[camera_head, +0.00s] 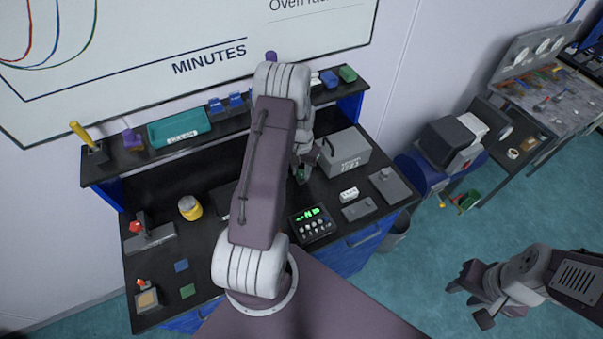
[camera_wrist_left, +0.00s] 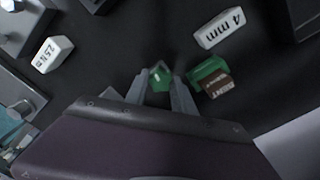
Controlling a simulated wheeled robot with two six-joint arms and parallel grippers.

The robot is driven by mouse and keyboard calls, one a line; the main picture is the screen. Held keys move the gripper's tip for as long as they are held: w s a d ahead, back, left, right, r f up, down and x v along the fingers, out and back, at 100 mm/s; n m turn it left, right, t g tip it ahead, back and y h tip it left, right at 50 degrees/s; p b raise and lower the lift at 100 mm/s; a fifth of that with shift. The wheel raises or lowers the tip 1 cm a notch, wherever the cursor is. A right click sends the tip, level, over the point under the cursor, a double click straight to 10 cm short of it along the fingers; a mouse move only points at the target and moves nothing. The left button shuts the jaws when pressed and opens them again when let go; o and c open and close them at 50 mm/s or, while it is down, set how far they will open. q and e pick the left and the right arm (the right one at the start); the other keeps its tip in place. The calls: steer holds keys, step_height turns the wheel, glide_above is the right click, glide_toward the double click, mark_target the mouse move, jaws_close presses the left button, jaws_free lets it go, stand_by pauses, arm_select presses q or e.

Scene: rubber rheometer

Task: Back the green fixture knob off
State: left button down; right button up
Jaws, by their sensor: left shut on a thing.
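The green fixture knob (camera_wrist_left: 160,78) is between the two fingertips of my left gripper (camera_wrist_left: 160,88) in the left wrist view. The fingers close on it from both sides. In the head view my left gripper (camera_head: 303,168) points down at the bench top, and a bit of green (camera_head: 302,175) shows at its tips. My arm hides much of the bench around it. My right gripper (camera_head: 480,294) is open and empty over the floor at the lower right.
Beside the knob lies a green block with a brown label (camera_wrist_left: 210,74). White tags reading "4 mm" (camera_wrist_left: 220,29) and "2.5 N m" (camera_wrist_left: 52,54) lie nearby. A grey box (camera_head: 345,153) and a control panel with green display (camera_head: 312,223) stand close on the bench.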

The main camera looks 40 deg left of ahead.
arm_select(q)
steer(key=n, duration=0.4)
steer(key=shift+n, duration=0.3)
steer(key=c, duration=1.2)
jaws_free()
